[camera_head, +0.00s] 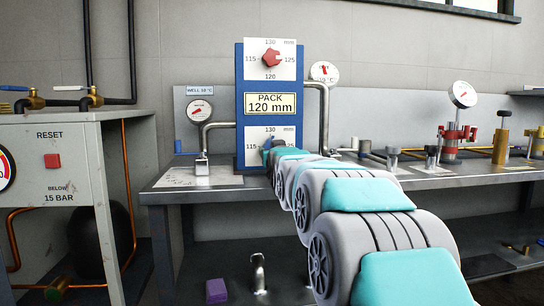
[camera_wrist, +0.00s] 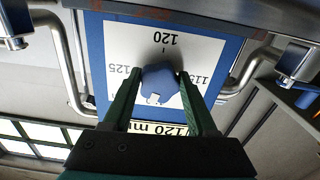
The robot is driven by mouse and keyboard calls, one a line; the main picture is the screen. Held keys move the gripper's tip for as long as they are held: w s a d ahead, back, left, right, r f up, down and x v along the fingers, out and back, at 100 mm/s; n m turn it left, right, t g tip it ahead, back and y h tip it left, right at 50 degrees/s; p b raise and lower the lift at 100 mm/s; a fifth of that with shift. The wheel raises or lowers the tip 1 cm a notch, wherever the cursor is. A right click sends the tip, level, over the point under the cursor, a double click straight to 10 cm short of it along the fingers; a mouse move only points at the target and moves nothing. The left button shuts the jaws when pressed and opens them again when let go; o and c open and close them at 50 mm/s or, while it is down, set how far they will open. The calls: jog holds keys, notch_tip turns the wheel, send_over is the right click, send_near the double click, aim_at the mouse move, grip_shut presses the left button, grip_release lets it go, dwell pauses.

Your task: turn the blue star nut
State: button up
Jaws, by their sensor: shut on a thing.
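The blue star nut (camera_wrist: 158,84) sits at the centre of the lower white dial plate (camera_wrist: 205,50) on the blue panel. In the wrist view, which is upside down, its white mark faces the picture's bottom, away from the 120. My gripper (camera_wrist: 160,76) has its two dark green fingers on either side of the nut and is shut on it. In the head view, a bit of the blue nut (camera_head: 267,143) shows at the lower dial, and my gripper (camera_head: 281,146) and arm hide most of it.
A red star nut (camera_head: 271,59) is on the upper dial, above the PACK 120 mm sign (camera_head: 270,104). Metal pipes (camera_head: 324,115) flank the panel. Gauges and valves stand along the bench (camera_head: 440,178) at right. A cabinet with a red RESET button (camera_head: 52,160) stands at left.

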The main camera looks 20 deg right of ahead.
jog(key=shift+d+n, duration=0.1)
jog(key=shift+n, duration=1.5)
jog(key=o, duration=1.4)
jog(key=shift+c, duration=0.2)
jog(key=shift+s, duration=0.1)
jog(key=shift+v, duration=3.8)
